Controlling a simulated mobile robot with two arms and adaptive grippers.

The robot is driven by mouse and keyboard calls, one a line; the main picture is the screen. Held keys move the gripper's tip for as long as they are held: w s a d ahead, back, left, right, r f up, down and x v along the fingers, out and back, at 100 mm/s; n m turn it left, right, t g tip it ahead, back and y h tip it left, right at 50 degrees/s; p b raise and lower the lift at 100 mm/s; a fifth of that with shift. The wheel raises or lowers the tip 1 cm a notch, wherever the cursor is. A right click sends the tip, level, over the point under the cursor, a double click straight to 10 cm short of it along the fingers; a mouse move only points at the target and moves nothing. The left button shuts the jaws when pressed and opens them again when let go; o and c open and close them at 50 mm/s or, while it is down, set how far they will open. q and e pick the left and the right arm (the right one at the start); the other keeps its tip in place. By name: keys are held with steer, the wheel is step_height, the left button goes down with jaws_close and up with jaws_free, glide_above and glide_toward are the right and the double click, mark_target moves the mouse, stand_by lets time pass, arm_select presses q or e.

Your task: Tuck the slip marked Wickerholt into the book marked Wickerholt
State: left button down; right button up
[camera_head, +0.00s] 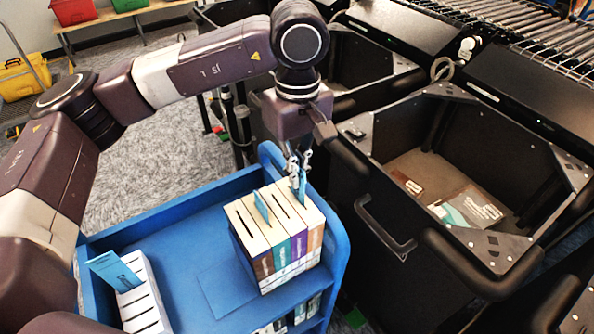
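Several upright books (285,255) stand side by side on a blue cart (180,235), with brown, teal and purple spines and narrow slots in their pale top edges. The lettering is too small to read, so I cannot tell which is Wickerholt. My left gripper (298,172) points down over the right-hand books, its fingers closed on a blue slip (303,186). The slip's lower end is at the books' tops; I cannot tell whether it is in a slot. Another blue slip (261,204) stands upright in a book further left. My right gripper is out of view.
A white slotted rack (146,306) with blue slips (113,271) stands at the cart's left. A flat blue patch (227,291) lies beside the books. A black bin (455,130) with books inside is close on the right, beyond the cart's raised end (334,235).

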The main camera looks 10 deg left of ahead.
arm_select(q)
steer(key=shift+f+b, duration=0.3)
steer(key=shift+f, duration=0.15)
steer(key=c, duration=2.7)
jaws_free()
steer(key=o, duration=0.6)
step_height(320, 180, up, 12)
steer(key=shift+f, duration=0.1)
step_height(320, 180, up, 9)
steer(key=p, duration=0.8)
